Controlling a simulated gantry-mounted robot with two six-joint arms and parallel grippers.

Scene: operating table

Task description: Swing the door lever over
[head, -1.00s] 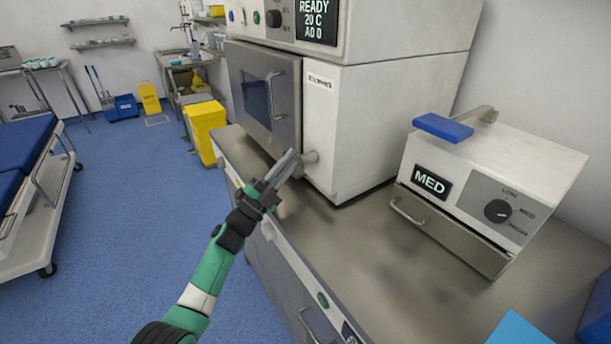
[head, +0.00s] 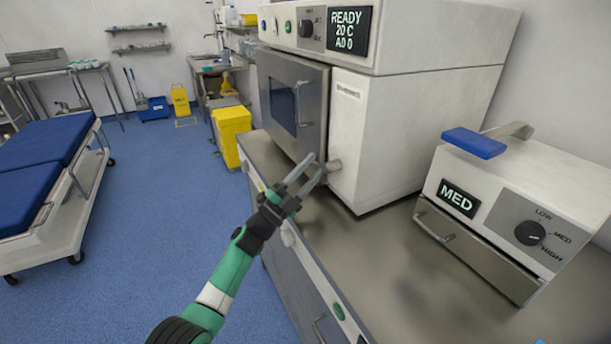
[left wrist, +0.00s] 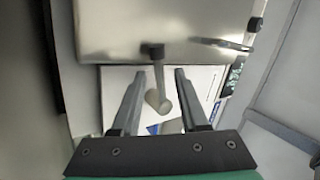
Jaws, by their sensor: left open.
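The door lever has a pale rounded knob (head: 334,165) at the lower right of the steel door (head: 290,100) of the white machine. In the left wrist view, the lever (left wrist: 158,82) runs from a dark pivot by the steel panel to its pale knob. My left gripper (head: 315,168) is open at the lever. In the wrist view, the lever lies between the two spread fingers (left wrist: 160,76), with no clear contact. Part of the lever is hidden behind the fingers in the head view. My right gripper is not in view.
The door is closed and has its own bar handle (head: 301,102). A smaller white unit (head: 520,200) with a blue-gripped arm (head: 473,143) stands at the right on the steel counter (head: 400,270). The counter between them is clear. A yellow bin (head: 232,135) stands beyond the counter.

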